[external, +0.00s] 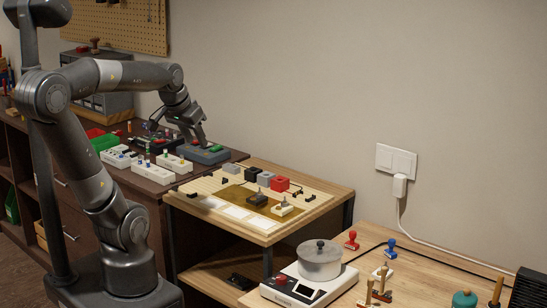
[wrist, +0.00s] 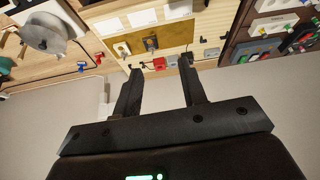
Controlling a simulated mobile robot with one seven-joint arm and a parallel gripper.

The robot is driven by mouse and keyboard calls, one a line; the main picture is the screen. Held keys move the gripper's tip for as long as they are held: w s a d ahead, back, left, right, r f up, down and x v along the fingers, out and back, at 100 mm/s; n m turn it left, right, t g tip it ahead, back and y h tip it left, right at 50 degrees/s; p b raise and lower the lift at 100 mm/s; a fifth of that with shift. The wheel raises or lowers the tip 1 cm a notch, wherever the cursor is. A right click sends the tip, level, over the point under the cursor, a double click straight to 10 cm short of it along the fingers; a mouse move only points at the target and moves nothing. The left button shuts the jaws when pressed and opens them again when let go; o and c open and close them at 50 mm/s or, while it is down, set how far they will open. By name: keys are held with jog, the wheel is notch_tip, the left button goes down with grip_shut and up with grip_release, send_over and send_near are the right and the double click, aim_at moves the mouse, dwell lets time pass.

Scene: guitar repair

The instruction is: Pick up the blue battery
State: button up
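My gripper (wrist: 158,70) is open in the wrist view, its two dark fingers apart with nothing held between them. In the external view my arm reaches over the dark bench, and the wrist is above the holders there. White holders (external: 173,163) on that bench carry small upright cylinders. They are too small for me to tell which, if any, is the blue battery. A blue-grey box (external: 204,154) lies beneath the arm's end at the bench's right side. In the wrist view several small coloured items sit on the dark bench at the upper right.
A wooden board (external: 303,185) on the middle table carries a red block (external: 280,184), grey and black blocks and small switches. A green bin (external: 103,142) stands at the bench's left. A pot (external: 319,262) on a white scale and stamps stand on the front table.

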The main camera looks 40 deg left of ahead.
jog(key=w+a+n, duration=0.1)
jog(key=w+a, duration=0.6)
jog(key=a, duration=0.1)
jog(key=n+g+y, duration=0.1)
jog(key=n, duration=0.2)
send_over(147, 160)
jog(key=s, duration=0.1)
jog(key=f, duration=1.5)
jog(key=shift+s+d, duration=0.1)
jog(key=shift+d, duration=0.25)
jog(key=shift+s+x, duration=0.15)
jog(key=shift+x, duration=1.15)
jog(key=shift+s+x, duration=0.2)
jog(key=shift+x, duration=1.15)
jog(key=shift+a+f, duration=0.1)
jog(key=shift+a, duration=0.05)
jog(key=shift+c, duration=0.6)
grip_shut()
